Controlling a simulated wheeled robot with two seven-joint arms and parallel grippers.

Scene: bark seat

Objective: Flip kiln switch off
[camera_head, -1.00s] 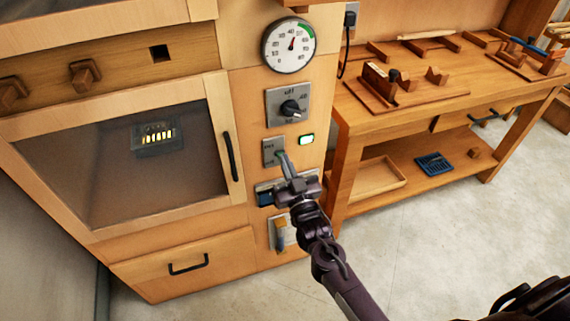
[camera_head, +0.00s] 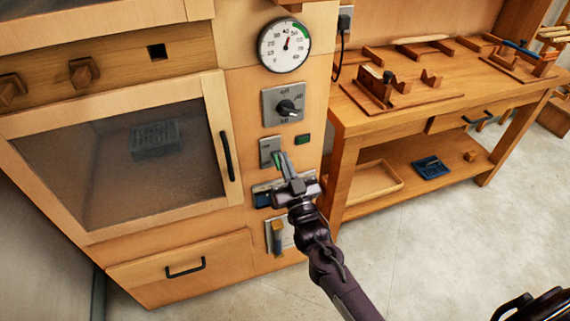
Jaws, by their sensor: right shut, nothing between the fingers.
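The kiln (camera_head: 235,75) is a wooden cabinet with a dark glass door (camera_head: 120,170) and a control panel on its right side. The kiln switch (camera_head: 266,147) is a small grey plate in the panel's middle; my gripper covers part of it, so its lever position is hard to tell. The indicator lamp (camera_head: 303,139) beside it is dark green and unlit. The element (camera_head: 155,139) behind the glass is not glowing. My right gripper (camera_head: 280,157) is shut and empty, its fingertips at the switch plate, touching or very near. My left gripper is not in view.
Above the switch are a dial knob (camera_head: 289,107) and a round gauge (camera_head: 285,46). Below it, a panel with a wooden-handled lever (camera_head: 278,238) sits close to my wrist. A workbench (camera_head: 440,105) with wooden tools stands to the right. The floor in front is clear.

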